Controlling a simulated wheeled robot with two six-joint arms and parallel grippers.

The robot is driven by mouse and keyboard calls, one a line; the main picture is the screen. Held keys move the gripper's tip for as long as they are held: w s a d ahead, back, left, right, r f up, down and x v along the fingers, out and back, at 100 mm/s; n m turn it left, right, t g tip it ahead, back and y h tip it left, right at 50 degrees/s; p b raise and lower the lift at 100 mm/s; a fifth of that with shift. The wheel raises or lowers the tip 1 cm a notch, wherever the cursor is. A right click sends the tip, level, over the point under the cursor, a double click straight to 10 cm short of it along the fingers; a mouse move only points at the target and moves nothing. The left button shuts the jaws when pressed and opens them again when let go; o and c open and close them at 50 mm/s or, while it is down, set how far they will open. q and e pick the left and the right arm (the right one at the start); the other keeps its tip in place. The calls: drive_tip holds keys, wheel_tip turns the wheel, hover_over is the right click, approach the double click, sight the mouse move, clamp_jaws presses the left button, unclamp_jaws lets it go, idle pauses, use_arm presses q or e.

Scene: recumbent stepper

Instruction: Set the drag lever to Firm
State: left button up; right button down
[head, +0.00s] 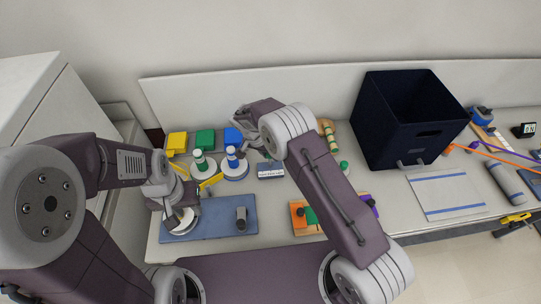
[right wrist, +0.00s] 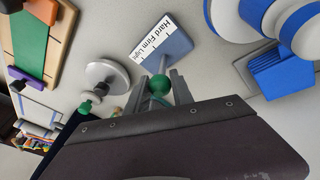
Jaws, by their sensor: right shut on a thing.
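The drag lever is a thin grey rod with a green ball knob (right wrist: 160,85), rising from a blue-grey plate (right wrist: 172,48). The plate's white label (right wrist: 150,40) reads Hard, Firm and Light; it also shows in the head view (head: 271,170). My right gripper (right wrist: 160,92) is shut on the green knob, one finger on each side. I cannot tell which mark the lever stands at.
Green-striped (head: 201,162) and blue-striped (head: 233,160) posts on round bases stand left of the label plate. A grey disc with a green knob (right wrist: 105,76) is beside the lever. A dark bin (head: 410,120) stands at the back right. An orange and green board (head: 305,217) lies in front.

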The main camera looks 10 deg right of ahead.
drive_tip(key=shift+s+f, duration=0.15)
drive_tip(key=c, duration=1.1)
unclamp_jaws()
drive_tip(key=shift+r, duration=0.2)
drive_tip(key=b+v, duration=0.1)
drive_tip(key=v, duration=0.8)
drive_tip(key=shift+b, duration=0.3)
drive_tip(key=shift+f, duration=0.1)
